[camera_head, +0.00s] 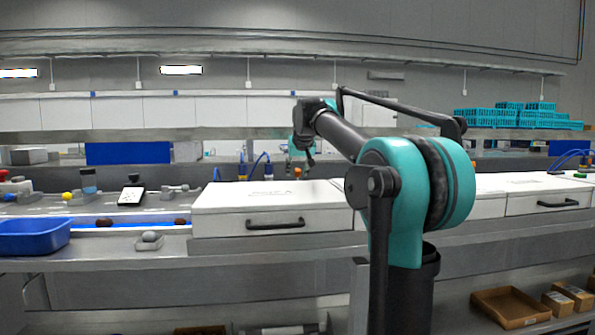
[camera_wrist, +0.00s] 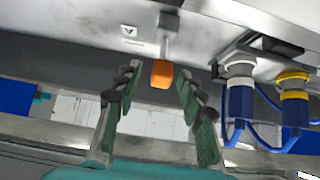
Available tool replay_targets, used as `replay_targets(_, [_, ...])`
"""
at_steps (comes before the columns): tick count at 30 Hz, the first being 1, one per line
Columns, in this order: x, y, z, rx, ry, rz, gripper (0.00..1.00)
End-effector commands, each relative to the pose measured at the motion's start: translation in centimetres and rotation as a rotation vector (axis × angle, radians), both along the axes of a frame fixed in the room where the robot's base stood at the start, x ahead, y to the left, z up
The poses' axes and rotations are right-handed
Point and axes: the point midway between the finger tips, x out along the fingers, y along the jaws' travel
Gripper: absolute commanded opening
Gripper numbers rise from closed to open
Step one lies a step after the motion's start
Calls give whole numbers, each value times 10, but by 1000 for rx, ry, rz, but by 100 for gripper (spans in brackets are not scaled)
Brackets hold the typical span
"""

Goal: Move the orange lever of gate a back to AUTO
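The orange lever (camera_wrist: 164,74) shows in the wrist view as an orange knob on a grey stem, projecting from a grey metal housing (camera_wrist: 200,25). A small plate with a triangle mark (camera_wrist: 129,31) is on the housing beside the stem. My gripper (camera_wrist: 158,78) is open, with one finger on each side of the knob and a gap on both sides. Whether the fingertips reach as deep as the knob is hard to tell. No AUTO marking is readable.
Blue hoses with a white fitting (camera_wrist: 239,70) and a yellow fitting (camera_wrist: 293,80) are close to the right finger. The white cabinet (camera_head: 230,205) is below my arm. A blue bin (camera_head: 35,238) stands at the left, near dark dates on a blue-lit strip.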

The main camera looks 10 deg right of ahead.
Motion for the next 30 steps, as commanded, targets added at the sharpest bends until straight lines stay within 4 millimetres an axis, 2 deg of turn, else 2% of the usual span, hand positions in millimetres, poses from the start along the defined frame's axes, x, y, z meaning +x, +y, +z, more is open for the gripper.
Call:
replay_targets(1, [0,0,0,0,0,0,36])
replay_targets(10, [0,0,0,0,0,0,0])
replay_targets(23, [0,-1,1,0,8,0,0])
replay_targets(30, [5,-10,4,-1,86,-1,0])
